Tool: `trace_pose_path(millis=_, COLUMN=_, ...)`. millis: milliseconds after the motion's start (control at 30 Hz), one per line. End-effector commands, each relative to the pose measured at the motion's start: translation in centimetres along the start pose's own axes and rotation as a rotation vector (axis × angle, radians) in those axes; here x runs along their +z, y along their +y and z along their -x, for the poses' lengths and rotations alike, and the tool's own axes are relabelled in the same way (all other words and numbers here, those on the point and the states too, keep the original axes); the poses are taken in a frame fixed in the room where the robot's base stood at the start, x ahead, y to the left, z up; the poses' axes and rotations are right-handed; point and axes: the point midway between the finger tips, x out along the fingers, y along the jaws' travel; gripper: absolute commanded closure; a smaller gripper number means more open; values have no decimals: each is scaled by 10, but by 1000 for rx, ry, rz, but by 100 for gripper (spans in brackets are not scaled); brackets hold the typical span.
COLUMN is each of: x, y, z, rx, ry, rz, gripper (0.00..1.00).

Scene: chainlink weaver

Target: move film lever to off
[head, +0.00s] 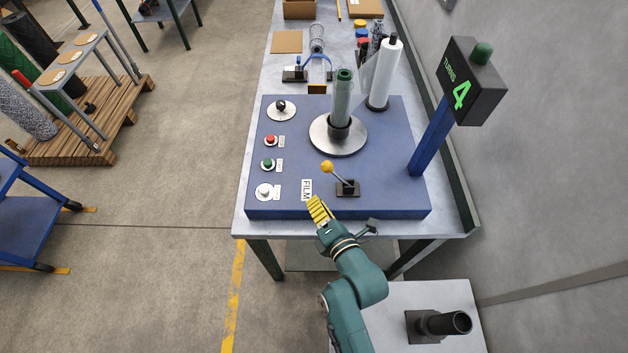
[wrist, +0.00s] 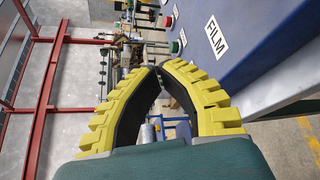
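The film lever (head: 340,178) stands on a dark base at the front of the blue panel, with a yellow ball knob on a stalk that leans left and up in the head view. The FILM label (head: 307,190) is just left of it, and it also shows in the wrist view (wrist: 215,37). My gripper (head: 314,200) is at the panel's front edge, left of and nearer than the lever, apart from the knob. In the wrist view its yellow fingers (wrist: 159,72) meet at the tips with nothing between them. The lever is not visible in the wrist view.
White, green and red buttons (head: 269,165) and a black knob (head: 281,106) line the panel's left side. A green roll (head: 342,100) stands on a round turntable behind the lever. A post on the right carries a TURNS display (head: 461,94) reading 4.

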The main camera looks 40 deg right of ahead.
Motion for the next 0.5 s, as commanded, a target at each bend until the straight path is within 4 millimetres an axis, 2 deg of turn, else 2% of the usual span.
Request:
trace_pose_path(millis=433, x=0, y=4, z=-94, rx=2, ry=2, rz=0, gripper=100)
trace_pose_path(millis=500, x=15, y=5, z=-88, rx=1, ry=-5, rz=-3, gripper=100)
